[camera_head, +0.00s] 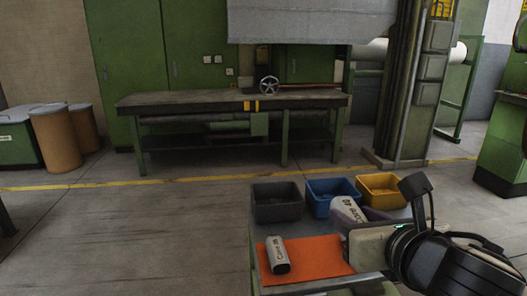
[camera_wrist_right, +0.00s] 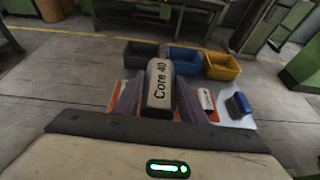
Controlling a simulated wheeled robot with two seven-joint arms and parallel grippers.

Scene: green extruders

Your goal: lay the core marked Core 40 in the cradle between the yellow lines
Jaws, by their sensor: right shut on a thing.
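My right gripper (camera_head: 352,215) is shut on a grey core marked Core 40 (camera_wrist_right: 160,85), held over the right part of the trolley. Its lettered side also shows in the head view (camera_head: 345,203). Purple-grey surfaces flank the core; I cannot tell whether they are finger pads. Another grey-white core (camera_head: 278,257) lies on the orange mat, its lettering too small to read surely. Two short yellow marks (camera_head: 253,105) show on the front edge of the far workbench (camera_head: 190,99). No cradle can be made out clearly. My left gripper is not in view.
A dark bin (camera_head: 276,203), a blue bin (camera_head: 326,205) and a yellow bin (camera_head: 380,191) stand along the trolley's far side. The wrist view shows a small white core (camera_wrist_right: 206,101) and a blue object (camera_wrist_right: 238,104) at right. Open floor lies between trolley and workbench.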

